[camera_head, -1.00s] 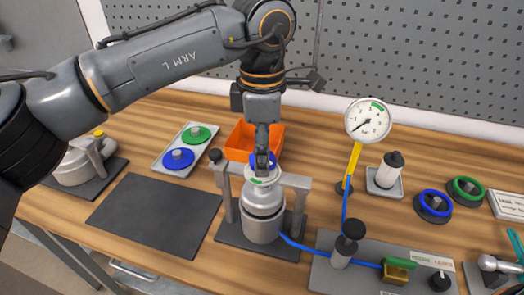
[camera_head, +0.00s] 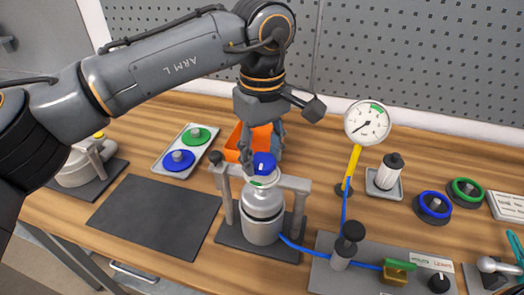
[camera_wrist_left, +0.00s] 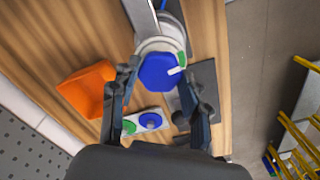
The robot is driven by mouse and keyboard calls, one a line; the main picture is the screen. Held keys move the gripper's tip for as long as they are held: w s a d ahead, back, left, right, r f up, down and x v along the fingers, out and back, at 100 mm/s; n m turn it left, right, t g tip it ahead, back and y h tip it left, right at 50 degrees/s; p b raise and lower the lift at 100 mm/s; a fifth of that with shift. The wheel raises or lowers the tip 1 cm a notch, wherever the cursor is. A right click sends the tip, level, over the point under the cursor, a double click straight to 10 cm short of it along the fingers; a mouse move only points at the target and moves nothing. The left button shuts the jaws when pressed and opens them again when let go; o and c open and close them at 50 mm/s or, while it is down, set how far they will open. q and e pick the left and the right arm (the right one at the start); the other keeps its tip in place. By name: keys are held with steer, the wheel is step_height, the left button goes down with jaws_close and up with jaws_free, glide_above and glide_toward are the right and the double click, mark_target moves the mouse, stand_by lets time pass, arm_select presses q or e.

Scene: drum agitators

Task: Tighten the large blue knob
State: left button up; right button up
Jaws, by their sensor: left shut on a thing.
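The large blue knob (camera_head: 264,163) sits on top of the metal vessel (camera_head: 263,205), which stands under a grey frame. My right gripper is not in view.
An orange bin (camera_head: 236,140) stands just behind the vessel. A tray (camera_head: 163,152) with blue and green discs and a dark mat (camera_head: 155,215) lie to the left. A pressure gauge (camera_head: 367,122), blue hose (camera_head: 310,250) and valve panel (camera_head: 400,265) are on the right.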

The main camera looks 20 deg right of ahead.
mark_target(262, 160)
arm_select(q)
steer(key=shift+w+r+m, duration=0.1)
steer(key=shift+r+m, duration=0.15)
steer(key=shift+m, duration=0.85)
steer(key=o, duration=1.2)
steer(key=shift+c, duration=0.2)
steer(key=shift+f, duration=0.1)
step_height(262, 160, up, 12)
